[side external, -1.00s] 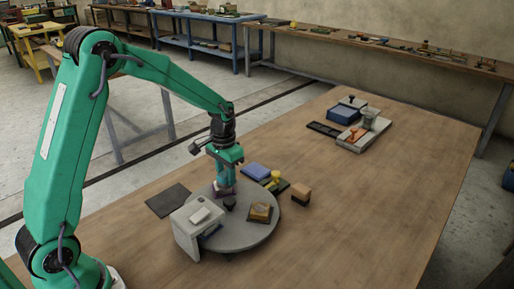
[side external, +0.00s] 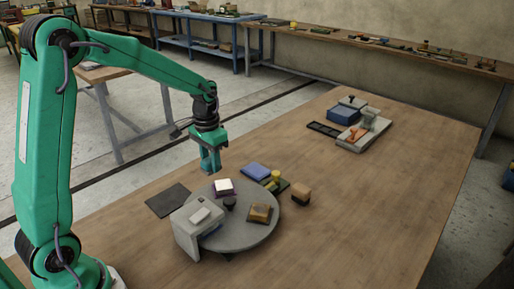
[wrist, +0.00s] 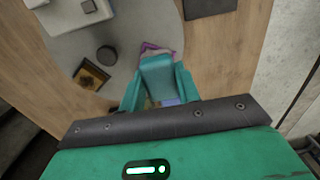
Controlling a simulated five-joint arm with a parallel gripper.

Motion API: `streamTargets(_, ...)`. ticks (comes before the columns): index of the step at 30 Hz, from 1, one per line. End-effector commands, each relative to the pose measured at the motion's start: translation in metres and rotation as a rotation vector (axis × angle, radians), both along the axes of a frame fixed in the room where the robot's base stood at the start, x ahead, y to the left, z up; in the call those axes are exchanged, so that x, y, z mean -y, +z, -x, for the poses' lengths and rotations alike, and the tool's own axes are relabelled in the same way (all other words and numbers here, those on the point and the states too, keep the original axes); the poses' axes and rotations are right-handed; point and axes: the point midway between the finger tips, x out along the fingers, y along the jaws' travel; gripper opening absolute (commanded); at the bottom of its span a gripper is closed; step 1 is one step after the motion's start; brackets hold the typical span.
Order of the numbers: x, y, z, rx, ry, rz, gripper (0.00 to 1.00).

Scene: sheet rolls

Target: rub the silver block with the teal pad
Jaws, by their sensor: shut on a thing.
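A pale silver-white block (side external: 224,185) with a purple base or holder lies on the grey round plate (side external: 245,238), towards its far side. In the wrist view only a bit of purple edge (wrist: 151,46) shows beyond my gripper. My gripper (side external: 211,168) is above and a little behind the block, clear of it. In the wrist view, its two fingers (wrist: 158,92) are shut on the teal pad (wrist: 160,72), which hides most of the block. In the side view the pad blends with the teal fingers.
A pale bracket-like housing (side external: 188,232) stands over the plate's near left. An amber-topped block (side external: 260,213) and a black knob (side external: 230,203) sit on the plate.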

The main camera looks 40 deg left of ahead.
Motion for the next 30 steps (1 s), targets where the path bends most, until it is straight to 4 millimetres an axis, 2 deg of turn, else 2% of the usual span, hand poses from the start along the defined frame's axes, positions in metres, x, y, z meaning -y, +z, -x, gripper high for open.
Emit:
streamTargets(9, 0.0, 0.023, 0.0, 0.002, 0.0, 0.0, 0.11)
streamTargets(30, 0.003, 0.02, -0.004, -0.001, -0.001, 0.0, 0.11)
